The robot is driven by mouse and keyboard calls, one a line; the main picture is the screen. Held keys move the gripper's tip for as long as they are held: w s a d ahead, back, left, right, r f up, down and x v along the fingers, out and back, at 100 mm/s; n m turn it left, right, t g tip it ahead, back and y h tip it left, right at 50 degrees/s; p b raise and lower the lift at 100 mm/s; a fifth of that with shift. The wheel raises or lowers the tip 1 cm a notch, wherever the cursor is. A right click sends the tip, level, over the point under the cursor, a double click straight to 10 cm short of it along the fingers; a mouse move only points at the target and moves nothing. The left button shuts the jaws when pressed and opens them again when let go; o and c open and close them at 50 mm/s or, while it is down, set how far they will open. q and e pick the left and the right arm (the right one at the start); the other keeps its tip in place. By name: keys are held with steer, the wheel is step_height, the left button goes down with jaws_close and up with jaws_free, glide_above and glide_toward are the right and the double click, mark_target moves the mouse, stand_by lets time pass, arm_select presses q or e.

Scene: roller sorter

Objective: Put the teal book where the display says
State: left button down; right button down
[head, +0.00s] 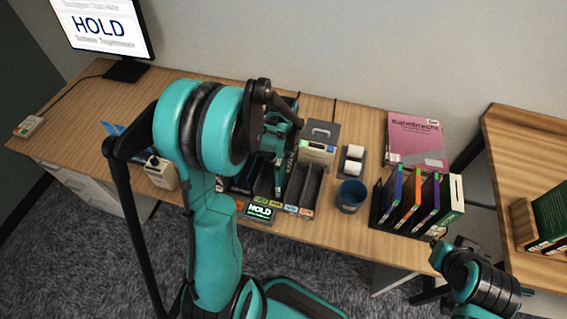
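The display (100,26) at the far left shows the word HOLD in large letters. A divided sorter (300,186) stands on the desk with small labels along its front; a green label there also reads HOLD (260,211). My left gripper (283,132) is over the back of the sorter, partly hidden by my own arm. A narrow dark upright thing with pale marks (289,160) is just below it; I cannot tell whether it is the teal book or whether the fingers hold it. My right gripper (438,254) is low at the right, by the desk's front edge, its fingers unclear.
A rack of upright books (416,204) stands right of a blue cup (351,196). A pink book (416,140) lies behind the rack. A small printer-like device (317,152) and a white two-part item (351,162) are behind the cup. A second desk (518,130) is at the right.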

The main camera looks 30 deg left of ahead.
arm_select(q)
steer(key=shift+f+b, duration=0.6)
steer(key=c, duration=1.4)
jaws_free()
steer(key=shift+o, duration=0.2)
step_height(320, 180, up, 12)
steer(key=shift+r, duration=0.1)
